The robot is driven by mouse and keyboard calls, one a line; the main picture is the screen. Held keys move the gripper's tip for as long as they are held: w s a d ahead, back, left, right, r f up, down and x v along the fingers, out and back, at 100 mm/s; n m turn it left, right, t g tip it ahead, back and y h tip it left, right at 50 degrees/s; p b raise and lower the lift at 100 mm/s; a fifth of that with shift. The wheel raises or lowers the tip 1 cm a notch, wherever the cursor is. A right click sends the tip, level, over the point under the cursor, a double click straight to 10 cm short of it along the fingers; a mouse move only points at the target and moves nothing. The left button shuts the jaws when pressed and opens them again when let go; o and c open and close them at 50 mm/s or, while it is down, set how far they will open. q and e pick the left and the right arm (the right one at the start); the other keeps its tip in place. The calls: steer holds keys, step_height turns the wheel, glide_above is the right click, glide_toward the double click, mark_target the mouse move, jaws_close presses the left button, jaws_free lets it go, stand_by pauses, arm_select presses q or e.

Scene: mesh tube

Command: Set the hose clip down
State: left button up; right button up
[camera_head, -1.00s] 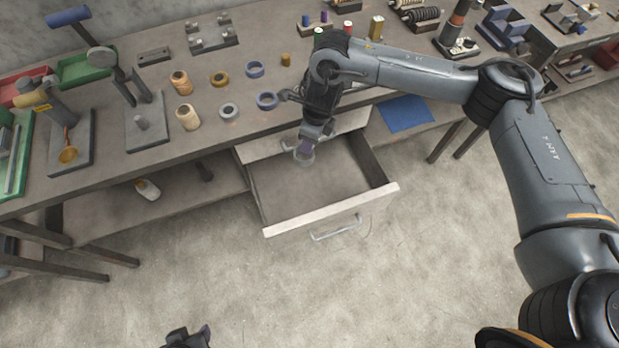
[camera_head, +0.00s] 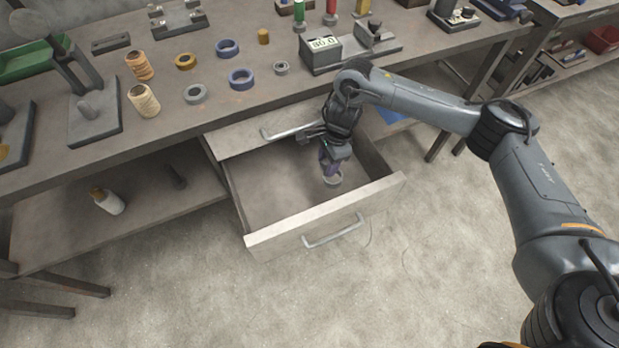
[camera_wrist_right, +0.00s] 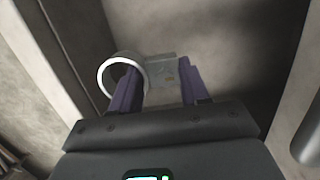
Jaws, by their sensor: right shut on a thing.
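My right gripper (camera_head: 328,164) reaches down into the open drawer (camera_head: 325,222), near its right side. It is shut on the hose clip (camera_head: 333,181), a small pale ring just below the purple fingers. In the right wrist view, the ring (camera_wrist_right: 104,77) sits at the left finger, and a grey flat part of the clip lies between the two fingers (camera_wrist_right: 161,90). The clip is over or at the drawer floor; I cannot tell whether it touches. My left gripper is not in view.
The drawer floor left of the gripper is bare. A second drawer front with a handle (camera_head: 292,131) lies behind it. Tape rolls (camera_head: 241,79) and spools (camera_head: 144,101) stand on the bench above.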

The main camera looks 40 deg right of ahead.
steer(key=b, duration=0.6)
glide_above(318, 182)
steer(key=s, duration=0.4)
step_height(318, 182, down, 13)
steer(key=shift+a+r, duration=0.1)
steer(key=shift+r, duration=0.05)
steer(key=shift+w+b, duration=0.35)
steer(key=shift+w, duration=0.05)
steer(key=w+b, duration=0.2)
steer(key=w, duration=0.1)
steer(key=shift+d+f, duration=0.2)
steer(key=shift+d, duration=0.15)
steer(key=shift+w+f+b, duration=0.15)
steer(key=shift+f+b, duration=0.3)
steer(key=shift+s, duration=0.2)
steer(key=shift+w, duration=0.1)
